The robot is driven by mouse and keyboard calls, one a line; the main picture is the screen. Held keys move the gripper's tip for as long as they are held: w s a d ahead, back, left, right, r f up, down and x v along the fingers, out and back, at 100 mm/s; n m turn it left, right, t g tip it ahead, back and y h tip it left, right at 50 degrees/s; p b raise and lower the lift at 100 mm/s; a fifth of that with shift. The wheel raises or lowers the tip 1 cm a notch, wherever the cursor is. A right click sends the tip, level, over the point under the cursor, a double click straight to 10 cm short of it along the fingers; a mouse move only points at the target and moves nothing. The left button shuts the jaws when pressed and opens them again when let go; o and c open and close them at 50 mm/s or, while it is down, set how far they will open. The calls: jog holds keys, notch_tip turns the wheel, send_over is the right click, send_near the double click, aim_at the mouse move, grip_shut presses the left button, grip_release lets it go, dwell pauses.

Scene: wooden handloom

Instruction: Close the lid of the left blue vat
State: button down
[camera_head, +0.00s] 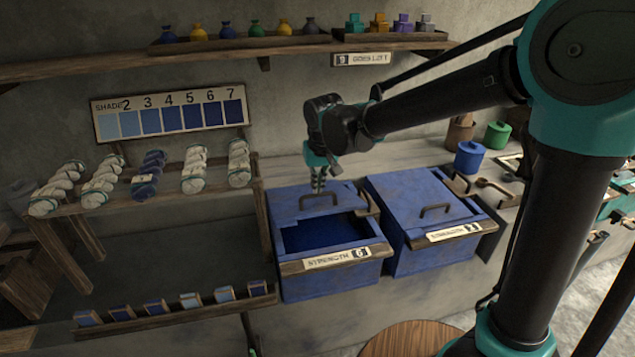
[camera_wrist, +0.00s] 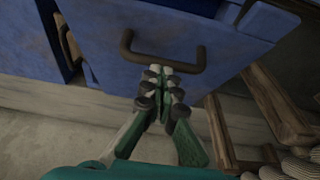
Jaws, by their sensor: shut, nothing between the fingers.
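The left blue vat (camera_head: 293,287) stands on the counter with its front label reading "Strength 6". Its blue lid (camera_head: 290,202) covers the back part, and a dark opening (camera_head: 328,232) shows in front of it. The lid has a dark handle (camera_head: 332,194), which also shows in the wrist view (camera_wrist: 190,68). My gripper (camera_head: 318,187) is shut and empty, pointing down at the handle. In the wrist view the closed fingertips (camera_wrist: 161,72) lie right beside the handle's bar. I cannot tell whether they touch it.
The right blue vat (camera_head: 400,262) stands close beside, with its lid (camera_head: 420,195) covering its top. A blue pot (camera_head: 469,158) and a green pot (camera_head: 497,135) stand behind it. A rack with yarn skeins (camera_head: 148,175) is at left. A shelf (camera_head: 230,50) runs above.

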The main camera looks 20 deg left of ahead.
aim_at(322, 211)
jog(key=s+d+f+t, duration=0.1)
jog(key=s+f, duration=0.1)
jog(key=f, duration=0.3)
jog(key=s+d+f+t+y, duration=0.1)
jog(key=s+f, duration=0.1)
jog(key=f, duration=0.3)
jog(key=shift+s+d+f+y, duration=0.2)
jog(key=shift+d+f+y, duration=0.05)
jog(key=shift+d+y, duration=0.1)
jog(key=r, duration=0.4)
jog(key=shift+w+a+r, duration=0.15)
jog(key=shift+w+r, duration=0.1)
jog(key=shift+w, duration=0.05)
jog(key=s+f+v, duration=0.1)
jog(key=v, duration=0.8)
jog(key=w+d+f+m+h, duration=0.1)
jog(key=d+f+m, duration=0.1)
jog(key=d, duration=0.8)
jog(key=w+d+f+m+h, duration=0.1)
jog(key=w+d+f, duration=0.15)
jog(key=d, duration=0.75)
jog(key=s+d+f+m, duration=0.1)
jog(key=s+d+f, duration=0.2)
jog(key=d, duration=0.5)
jog(key=s+d+f+m+h, duration=0.1)
jog(key=s+d+f+m, duration=0.1)
jog(key=s+d, duration=0.3)
jog(key=d+f, duration=0.1)
jog(key=d, duration=0.2)
jog(key=shift+d, duration=0.3)
